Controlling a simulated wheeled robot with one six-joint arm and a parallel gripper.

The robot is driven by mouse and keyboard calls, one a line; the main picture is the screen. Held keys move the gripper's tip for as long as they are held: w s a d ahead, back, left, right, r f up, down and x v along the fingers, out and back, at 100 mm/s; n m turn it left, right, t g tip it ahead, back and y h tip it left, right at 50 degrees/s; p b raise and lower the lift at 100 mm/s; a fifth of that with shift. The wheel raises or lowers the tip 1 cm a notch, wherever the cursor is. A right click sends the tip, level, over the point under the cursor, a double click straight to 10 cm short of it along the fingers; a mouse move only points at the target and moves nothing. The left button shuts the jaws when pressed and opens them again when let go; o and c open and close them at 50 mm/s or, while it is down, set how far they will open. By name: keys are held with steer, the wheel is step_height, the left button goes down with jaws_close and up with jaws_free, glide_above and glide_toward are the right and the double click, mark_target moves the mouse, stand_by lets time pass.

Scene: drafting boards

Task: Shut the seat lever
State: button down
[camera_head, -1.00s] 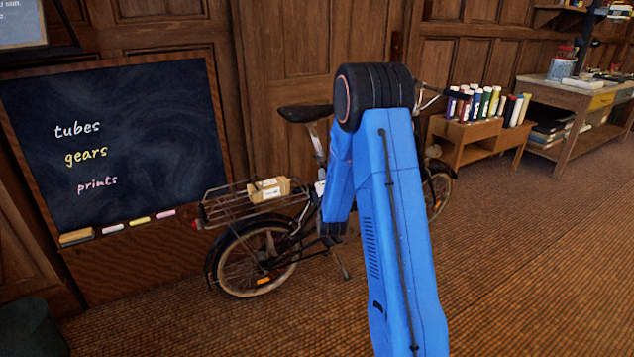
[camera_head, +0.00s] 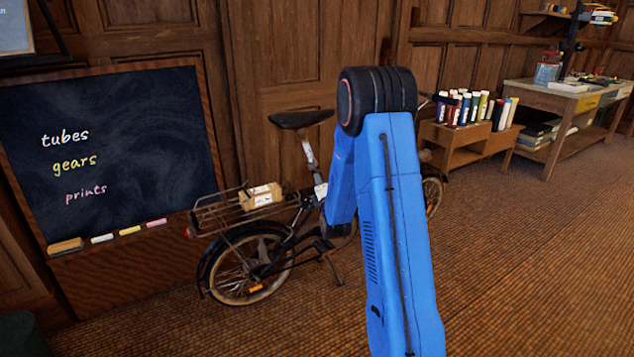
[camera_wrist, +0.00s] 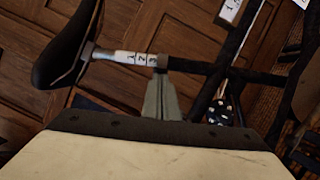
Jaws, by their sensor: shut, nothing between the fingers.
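A black bicycle (camera_head: 262,255) stands in front of the panelled wall, partly hidden by my blue arm. Its dark saddle (camera_head: 300,118) sits on a pale seat post (camera_head: 311,153). In the wrist view the saddle (camera_wrist: 68,45) is at upper left, and the seat post (camera_wrist: 130,57) runs right from it, marked with numbers, into the dark frame. My gripper (camera_wrist: 160,76) is shut and empty, its fingertips at the post where it meets the frame; I cannot tell whether they touch. I cannot make out the seat lever clearly. The head view hides my gripper behind my arm.
A wire rear rack (camera_head: 222,212) carries a small box (camera_head: 262,195). A chalkboard (camera_head: 130,130) leans at the left. A low wooden shelf (camera_head: 452,142) with coloured tubes and a workbench (camera_head: 550,98) stand at the right. The brown floor at the lower right is open.

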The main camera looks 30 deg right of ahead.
steer(key=w+d+r+n+g+y, duration=0.3)
steer(key=d+n+g+y, duration=0.55)
steer(key=y, duration=0.75)
steer(key=s+d+r+n+t, duration=0.2)
steer(key=s+d+r, duration=0.1)
steer(key=s+d, duration=0.8)
steer(key=shift+s+d+r, duration=0.3)
steer(key=shift+s+d, duration=0.05)
steer(key=shift+s, duration=0.5)
steer(key=shift+n, duration=0.25)
